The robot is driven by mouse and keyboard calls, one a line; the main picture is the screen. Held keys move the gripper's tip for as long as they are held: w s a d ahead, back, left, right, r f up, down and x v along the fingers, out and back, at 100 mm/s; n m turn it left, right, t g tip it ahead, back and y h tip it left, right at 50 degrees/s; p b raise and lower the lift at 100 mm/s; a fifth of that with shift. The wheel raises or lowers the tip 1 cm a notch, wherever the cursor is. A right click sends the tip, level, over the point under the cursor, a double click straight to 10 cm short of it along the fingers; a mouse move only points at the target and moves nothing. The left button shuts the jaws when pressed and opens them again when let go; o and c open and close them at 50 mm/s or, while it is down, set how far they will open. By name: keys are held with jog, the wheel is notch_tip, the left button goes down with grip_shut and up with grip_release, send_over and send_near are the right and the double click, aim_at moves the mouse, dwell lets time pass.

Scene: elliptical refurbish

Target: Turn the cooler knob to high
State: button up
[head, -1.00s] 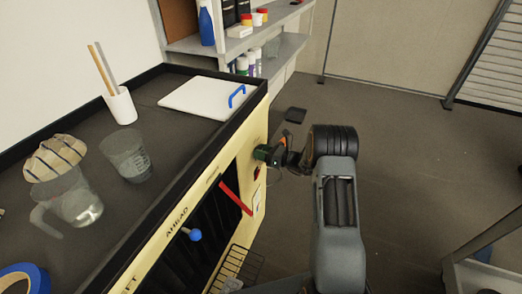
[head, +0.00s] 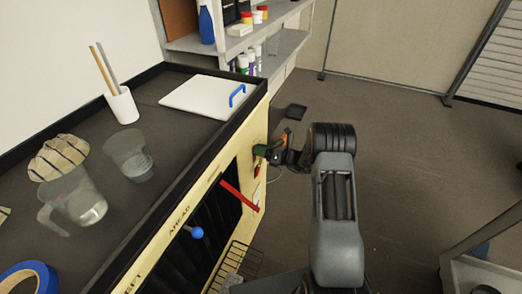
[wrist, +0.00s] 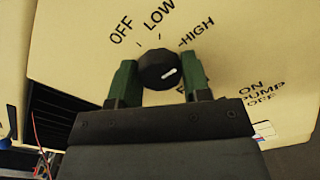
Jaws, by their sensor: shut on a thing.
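The cooler knob (wrist: 158,66) is round and black with a short white mark. It sits on a cream panel with the words OFF, LOW and HIGH around its upper side. The white mark is on the knob's lower right part and slants up to the right, on the side of the HIGH label (wrist: 197,33). My gripper (wrist: 159,64) has its two green fingers on either side of the knob and is shut on it. In the head view my gripper (head: 264,152) is at the front of the cream unit, where the knob is hidden.
A red bar (head: 239,196) and a blue ball knob (head: 196,233) stick out from the unit's front. A white board (head: 205,96) and clear jugs stand on the dark top.

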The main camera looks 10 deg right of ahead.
jog(key=o, duration=0.9)
jog(key=shift+d, duration=0.15)
jog(key=b+v, duration=0.1)
jog(key=v, duration=1.2)
jog(key=shift+s+d, duration=0.2)
jog(key=shift+s, duration=0.05)
